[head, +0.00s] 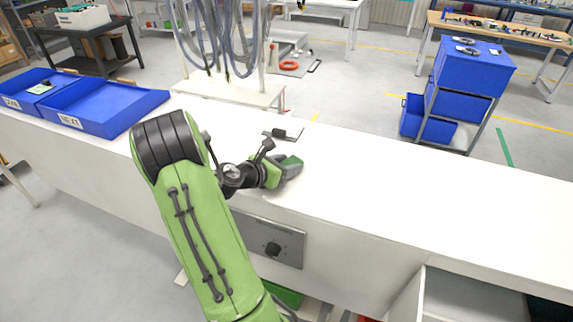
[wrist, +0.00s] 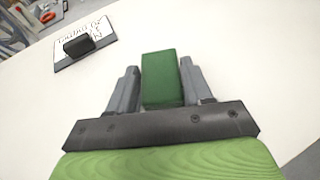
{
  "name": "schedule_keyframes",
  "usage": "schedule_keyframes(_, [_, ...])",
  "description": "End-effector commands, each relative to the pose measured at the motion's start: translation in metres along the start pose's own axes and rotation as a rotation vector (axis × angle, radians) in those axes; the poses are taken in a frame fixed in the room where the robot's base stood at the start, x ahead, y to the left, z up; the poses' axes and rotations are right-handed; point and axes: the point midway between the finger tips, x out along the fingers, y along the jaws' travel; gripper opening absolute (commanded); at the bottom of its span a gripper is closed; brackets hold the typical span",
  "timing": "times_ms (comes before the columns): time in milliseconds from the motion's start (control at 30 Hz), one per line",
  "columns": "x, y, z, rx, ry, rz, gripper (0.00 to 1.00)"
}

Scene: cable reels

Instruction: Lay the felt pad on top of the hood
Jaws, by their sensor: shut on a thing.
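A dark green block (wrist: 161,80), which may be the felt pad, is between the two grey fingers of my gripper (wrist: 162,88) in the wrist view. The fingers are shut on its sides, and its far end sticks out past them. In the head view my gripper (head: 284,170) is low over the white bench, with the green block (head: 293,161) at its tip. I cannot tell whether the block touches the bench. I cannot make out for certain which thing is the hood.
A white lettered card (wrist: 85,45) with a black block (wrist: 79,46) on it lies beyond my gripper on the white bench (head: 400,200). Blue trays (head: 110,105) stand at the bench's left end. The bench to the right is clear. A blue bin rack (head: 470,70) stands behind.

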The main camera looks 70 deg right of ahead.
Motion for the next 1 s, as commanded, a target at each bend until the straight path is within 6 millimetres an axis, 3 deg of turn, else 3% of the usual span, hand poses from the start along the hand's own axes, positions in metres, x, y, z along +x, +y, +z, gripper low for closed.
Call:
schedule_keyframes(100, [0.002,0.0,-0.003,0.0,0.0,0.0,0.22])
schedule_keyframes(133, [0.001,0.0,-0.003,0.0,0.0,0.0,0.55])
schedule_keyframes(267, [0.001,0.0,-0.003,0.0,0.0,-0.001,0.74])
schedule_keyframes(600, [-0.005,0.001,0.001,-0.001,0.001,0.002,0.75])
schedule_keyframes(1000, [-0.102,0.001,0.0,-0.002,0.0,0.006,0.75])
